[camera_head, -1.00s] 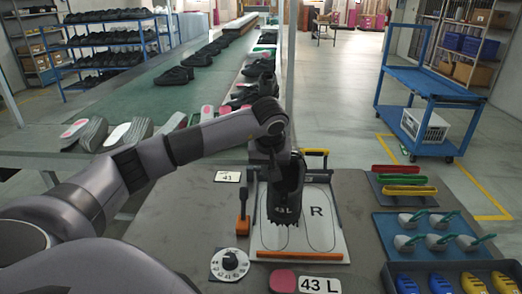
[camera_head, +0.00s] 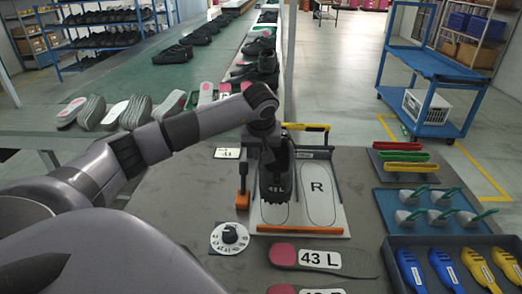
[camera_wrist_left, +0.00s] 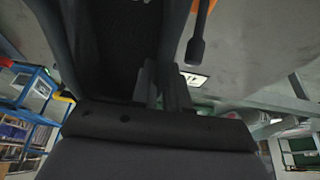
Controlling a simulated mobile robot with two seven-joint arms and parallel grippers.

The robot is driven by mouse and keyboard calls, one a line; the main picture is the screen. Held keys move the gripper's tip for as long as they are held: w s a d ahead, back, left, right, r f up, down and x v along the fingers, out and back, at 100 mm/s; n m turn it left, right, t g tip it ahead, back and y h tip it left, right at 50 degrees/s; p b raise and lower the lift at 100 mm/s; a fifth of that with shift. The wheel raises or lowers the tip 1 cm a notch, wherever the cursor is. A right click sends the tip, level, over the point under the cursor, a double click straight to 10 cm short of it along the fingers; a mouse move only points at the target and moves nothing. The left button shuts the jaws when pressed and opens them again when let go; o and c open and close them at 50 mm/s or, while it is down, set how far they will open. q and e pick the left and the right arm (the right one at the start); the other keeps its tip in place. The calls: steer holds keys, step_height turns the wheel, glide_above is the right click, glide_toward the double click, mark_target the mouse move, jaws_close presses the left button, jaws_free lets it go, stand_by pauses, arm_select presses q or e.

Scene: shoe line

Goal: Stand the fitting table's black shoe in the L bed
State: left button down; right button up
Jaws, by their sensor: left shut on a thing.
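The black shoe (camera_head: 279,178), marked 43L, hangs from my left gripper (camera_head: 268,139) over the left half of the fitting board. My left gripper is shut on the shoe's upper end; its fingertips are largely hidden. The L bed (camera_head: 272,213) is a pale outlined sole shape, with its upper part hidden behind the shoe. Whether the shoe touches the bed I cannot tell. The R bed (camera_head: 319,205) beside it is empty. In the left wrist view the dark shoe (camera_wrist_left: 115,45) fills the upper left beside the fingers. My right gripper is not in view.
An orange-handled lever (camera_head: 242,190) stands just left of the board, and a dial (camera_head: 230,237) lies in front of it. A yellow-handled bar (camera_head: 305,127) is behind. An orange strip (camera_head: 300,230) edges the front. A 43 L sole (camera_head: 325,260) lies nearer.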

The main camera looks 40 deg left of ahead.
arm_select(q)
steer(key=shift+f+b, duration=1.1)
steer(key=shift+f, duration=0.4)
steer(key=shift+f+b, duration=1.1)
steer(key=shift+f, duration=1)
steer(key=c, duration=1.1)
jaws_free()
steer(key=shift+o, duration=0.2)
steer(key=shift+f, duration=0.1)
